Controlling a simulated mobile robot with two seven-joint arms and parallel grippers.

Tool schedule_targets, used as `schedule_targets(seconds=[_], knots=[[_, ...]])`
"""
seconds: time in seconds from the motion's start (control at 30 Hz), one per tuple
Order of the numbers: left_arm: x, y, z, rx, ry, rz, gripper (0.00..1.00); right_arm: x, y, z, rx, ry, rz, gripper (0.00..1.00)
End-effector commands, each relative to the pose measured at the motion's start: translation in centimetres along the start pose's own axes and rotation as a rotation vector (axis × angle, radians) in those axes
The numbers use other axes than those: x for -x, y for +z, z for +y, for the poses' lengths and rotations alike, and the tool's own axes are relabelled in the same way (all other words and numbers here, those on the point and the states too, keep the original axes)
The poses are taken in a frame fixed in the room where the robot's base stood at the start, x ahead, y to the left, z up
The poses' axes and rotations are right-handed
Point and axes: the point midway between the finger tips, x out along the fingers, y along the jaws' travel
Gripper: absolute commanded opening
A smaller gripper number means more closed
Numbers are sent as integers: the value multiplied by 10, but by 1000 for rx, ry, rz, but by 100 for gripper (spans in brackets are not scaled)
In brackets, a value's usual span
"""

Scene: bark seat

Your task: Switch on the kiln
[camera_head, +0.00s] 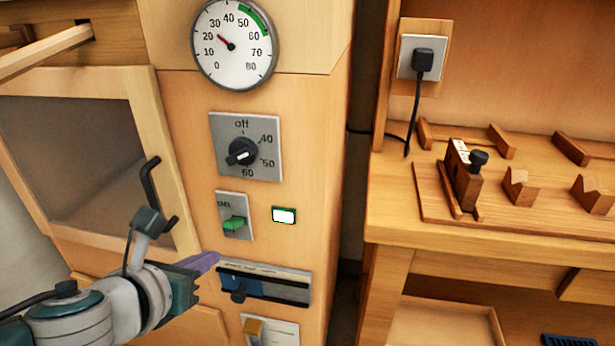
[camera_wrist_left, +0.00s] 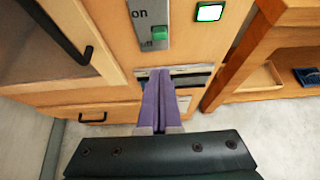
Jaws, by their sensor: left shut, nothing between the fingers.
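The kiln is a wooden cabinet (camera_head: 180,90) with a control column. Its switch plate (camera_head: 234,203) carries a green switch lever (camera_head: 235,223), low on the plate; the wrist view shows the lever (camera_wrist_left: 160,33) beside the "off" label, with "on" above. A small lamp (camera_head: 284,215) beside it shows bright white with a green border. The rotary knob (camera_head: 241,152) has labels off, 40, 50 and 60; its exact setting is unclear. My left gripper (camera_head: 212,258) has its purple fingers shut and empty, just below the switch plate, near the slider panel (camera_head: 290,292); contact is unclear.
A dial gauge (camera_head: 235,45) reads a little above 20. The kiln door (camera_head: 85,150) has a dark handle (camera_head: 150,185) close to my left wrist. A workbench (camera_head: 430,232) with wooden blocks and a plugged-in socket stands right, across a narrow gap.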

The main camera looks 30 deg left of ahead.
Motion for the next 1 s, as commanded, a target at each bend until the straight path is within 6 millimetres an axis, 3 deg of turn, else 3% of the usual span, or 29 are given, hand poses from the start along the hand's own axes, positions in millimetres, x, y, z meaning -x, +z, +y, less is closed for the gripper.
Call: schedule_targets(seconds=[0.1,0.27,0.87,1.0], knots=[[24,9,0,-1,-1,2,0,16,-6,0,1,-1,2,100],[40,11,0,-1,0,2,0,21,-7,0,1,-1,2,100],[43,11,0,1,0,1,0,21,-7,2,6,3,-1,100],[54,22,-3,137,22,10,0,31,-10,2,6,4,-2,100]])
